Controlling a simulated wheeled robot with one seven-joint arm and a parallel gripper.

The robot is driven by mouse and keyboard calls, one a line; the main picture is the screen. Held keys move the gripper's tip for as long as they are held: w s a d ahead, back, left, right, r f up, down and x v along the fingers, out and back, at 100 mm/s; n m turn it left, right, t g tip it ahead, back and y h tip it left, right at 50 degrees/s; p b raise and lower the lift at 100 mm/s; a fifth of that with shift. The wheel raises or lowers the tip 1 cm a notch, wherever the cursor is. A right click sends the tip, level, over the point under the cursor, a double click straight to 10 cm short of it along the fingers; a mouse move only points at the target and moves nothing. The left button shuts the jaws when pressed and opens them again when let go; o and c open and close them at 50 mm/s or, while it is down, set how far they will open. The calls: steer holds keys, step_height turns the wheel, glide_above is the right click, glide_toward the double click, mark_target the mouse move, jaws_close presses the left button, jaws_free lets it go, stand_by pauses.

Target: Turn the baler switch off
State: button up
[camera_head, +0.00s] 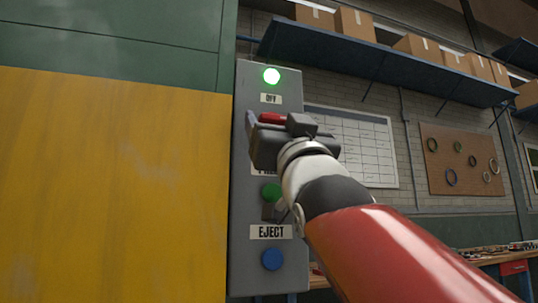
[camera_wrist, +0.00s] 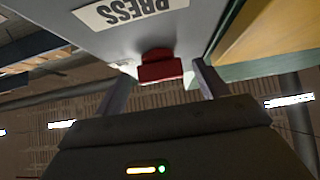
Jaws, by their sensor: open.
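A grey control panel (camera_head: 293,245) stands upright beside the yellow and green machine. A red switch (camera_head: 272,118) sits on it below an "OFF" label (camera_head: 271,98). A lit green lamp (camera_head: 271,75) is at the panel's top. My gripper (camera_head: 277,122) is open in front of the panel at the switch's height. In the wrist view the red switch (camera_wrist: 160,68) shows between the two spread fingers of my gripper (camera_wrist: 162,77), with gaps on both sides. Whether the fingers touch the panel, I cannot tell. My gripper hides part of the switch and of the PRESS label in the head view.
Below the switch are a green button (camera_head: 271,192), an EJECT label (camera_head: 270,232) and a blue button (camera_head: 272,259). The yellow machine side (camera_head: 115,190) is close on the left. A wall shelf with boxes (camera_head: 390,60) and a workbench (camera_head: 500,258) stand behind at right.

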steer(key=shift+c, duration=0.4)
steer(key=c, duration=0.9)
